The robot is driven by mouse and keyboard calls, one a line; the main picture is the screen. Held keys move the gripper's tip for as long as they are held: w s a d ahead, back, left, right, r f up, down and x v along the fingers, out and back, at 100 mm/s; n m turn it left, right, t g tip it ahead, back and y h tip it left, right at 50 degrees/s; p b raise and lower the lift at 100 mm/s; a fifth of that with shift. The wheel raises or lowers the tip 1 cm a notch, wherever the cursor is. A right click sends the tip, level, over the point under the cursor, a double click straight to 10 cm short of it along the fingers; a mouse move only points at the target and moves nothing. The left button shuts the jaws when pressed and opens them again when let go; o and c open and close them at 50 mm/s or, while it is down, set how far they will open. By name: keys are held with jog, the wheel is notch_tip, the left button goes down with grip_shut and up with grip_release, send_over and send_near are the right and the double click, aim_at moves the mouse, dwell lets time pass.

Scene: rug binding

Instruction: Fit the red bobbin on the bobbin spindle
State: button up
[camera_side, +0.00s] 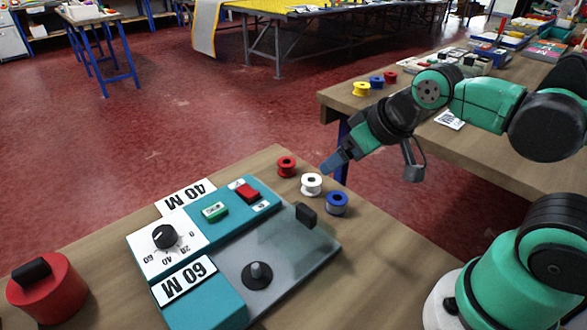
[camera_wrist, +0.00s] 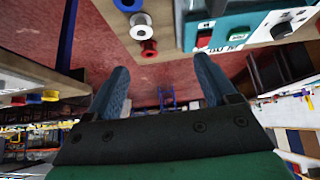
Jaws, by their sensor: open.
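A red bobbin (camera_side: 286,166) stands on the near bench at the far end of a row, beside a white bobbin (camera_side: 311,184) and a blue bobbin (camera_side: 336,204). It also shows in the wrist view (camera_wrist: 149,47), ahead of the fingers. Another red bobbin (camera_side: 390,77) stands on the other bench. The bobbin spindle (camera_side: 258,273), a dark peg on a round base, stands bare on the machine's grey plate; the wrist view does not show it. My gripper (camera_side: 334,161) is open and empty, in the air to the right of the near red bobbin; its blue fingers (camera_wrist: 162,72) are spread apart.
The teal machine (camera_side: 208,305) has a dial (camera_side: 164,237), a red switch (camera_side: 248,191) and a black block (camera_side: 306,215). A red cylinder with a black handle (camera_side: 47,290) stands at left. Yellow (camera_side: 361,89) and blue (camera_side: 376,83) bobbins stand on the other bench.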

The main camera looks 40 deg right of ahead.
jog(key=shift+o, duration=0.6)
